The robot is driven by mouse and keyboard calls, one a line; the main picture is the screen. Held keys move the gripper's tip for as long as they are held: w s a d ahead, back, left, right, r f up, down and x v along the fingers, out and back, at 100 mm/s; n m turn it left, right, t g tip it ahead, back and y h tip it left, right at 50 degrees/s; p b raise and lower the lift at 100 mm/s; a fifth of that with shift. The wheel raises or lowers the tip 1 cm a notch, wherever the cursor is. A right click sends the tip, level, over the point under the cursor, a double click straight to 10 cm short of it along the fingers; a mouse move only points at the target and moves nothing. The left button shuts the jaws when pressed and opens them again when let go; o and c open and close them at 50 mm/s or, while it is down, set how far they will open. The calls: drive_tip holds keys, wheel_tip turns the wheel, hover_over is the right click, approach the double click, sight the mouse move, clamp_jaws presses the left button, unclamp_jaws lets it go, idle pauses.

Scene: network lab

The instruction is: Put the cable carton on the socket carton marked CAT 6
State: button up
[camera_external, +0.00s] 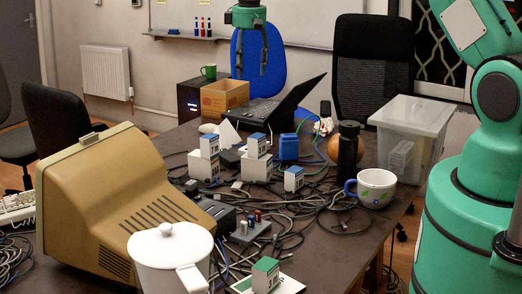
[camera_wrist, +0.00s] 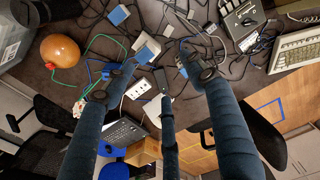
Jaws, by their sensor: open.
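Several small white cartons with coloured tops stand on the dark table; their print is too small to read, so I cannot tell which is the cable carton or the CAT 6 socket carton. In the external view one small blue-topped carton (camera_external: 209,146) sits on a larger white carton (camera_external: 203,167), and another small one (camera_external: 257,145) sits on a second larger one (camera_external: 256,168). A single blue-topped carton (camera_external: 293,179) and a green-topped carton (camera_external: 265,275) stand nearer. My gripper (camera_external: 251,71) is open and empty, high above the table's far end. The wrist view shows its spread fingers (camera_wrist: 156,65) over a white-and-blue carton (camera_wrist: 147,49).
Loose cables cover much of the table. A laptop (camera_external: 288,103), black bottle (camera_external: 348,150), mug (camera_external: 372,188), clear bin (camera_external: 411,132) and orange ball (camera_external: 329,148) stand around the cartons. A beige monitor (camera_external: 125,205) and white jug (camera_external: 172,262) take the near left.

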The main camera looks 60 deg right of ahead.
drive_tip(key=s+a+r+t, duration=0.1)
drive_tip(key=s+a+r, duration=0.9)
drive_tip(key=r, duration=0.3)
drive_tip(key=s+a+r+t, duration=0.1)
drive_tip(key=s+a+r, duration=0.8)
drive_tip(key=a+r, duration=0.3)
drive_tip(key=s+a+t, duration=0.1)
drive_tip(key=s+a, duration=0.2)
drive_tip(key=s, duration=0.6)
drive_tip(key=s+a+r+t, duration=0.1)
drive_tip(key=s+a, duration=0.3)
drive_tip(key=s, duration=0.6)
drive_tip(key=s+a+t, duration=0.1)
drive_tip(key=s+a, duration=0.3)
drive_tip(key=s, duration=0.5)
drive_tip(key=shift+s+r+m, duration=0.2)
drive_tip(key=shift+s+m, duration=0.1)
drive_tip(key=shift+s, duration=0.1)
wheel_tip(320, 180, down, 10)
drive_tip(key=b, duration=1)
drive_tip(key=shift+f, duration=0.25)
